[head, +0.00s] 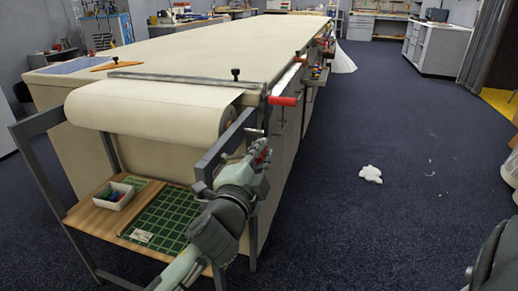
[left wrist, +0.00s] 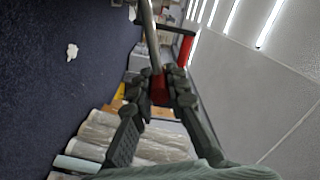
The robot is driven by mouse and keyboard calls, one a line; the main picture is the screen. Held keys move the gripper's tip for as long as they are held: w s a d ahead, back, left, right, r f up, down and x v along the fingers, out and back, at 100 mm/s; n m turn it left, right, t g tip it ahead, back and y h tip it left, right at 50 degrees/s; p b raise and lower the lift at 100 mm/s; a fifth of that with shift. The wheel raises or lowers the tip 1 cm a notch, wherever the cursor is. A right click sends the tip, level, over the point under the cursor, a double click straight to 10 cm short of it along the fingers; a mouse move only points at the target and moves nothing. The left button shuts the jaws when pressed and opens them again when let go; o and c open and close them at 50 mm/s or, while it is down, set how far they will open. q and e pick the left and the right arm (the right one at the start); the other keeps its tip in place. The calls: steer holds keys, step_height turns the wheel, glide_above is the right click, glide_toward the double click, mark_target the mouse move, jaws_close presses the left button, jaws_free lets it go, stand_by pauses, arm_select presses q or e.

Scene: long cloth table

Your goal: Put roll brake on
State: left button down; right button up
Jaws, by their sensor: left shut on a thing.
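The cloth roll (head: 150,105) lies across the near end of the long table, on a dark frame (head: 225,140). My left gripper (head: 262,152) is beside the roll's right end, outside the frame. In the left wrist view my left gripper (left wrist: 160,85) is shut on a red grip (left wrist: 160,92) at the end of a metal lever (left wrist: 148,35). The fingers partly hide the grip. Another red handle (head: 283,100) sticks out at the table's corner, above the gripper; it also shows in the left wrist view (left wrist: 186,50). My right gripper is not in view.
Below the roll is a wooden shelf (head: 85,215) with a green cutting mat (head: 165,218) and a white tray (head: 113,196) of small things. A white scrap (head: 370,174) lies on the blue floor. The floor right of the table is mostly clear.

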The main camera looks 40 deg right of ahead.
arm_select(q)
steer(key=shift+f, duration=0.3)
steer(key=c, duration=1.5)
jaws_free()
steer(key=shift+r, duration=0.1)
steer(key=shift+s, duration=0.1)
steer(key=v, duration=1.2)
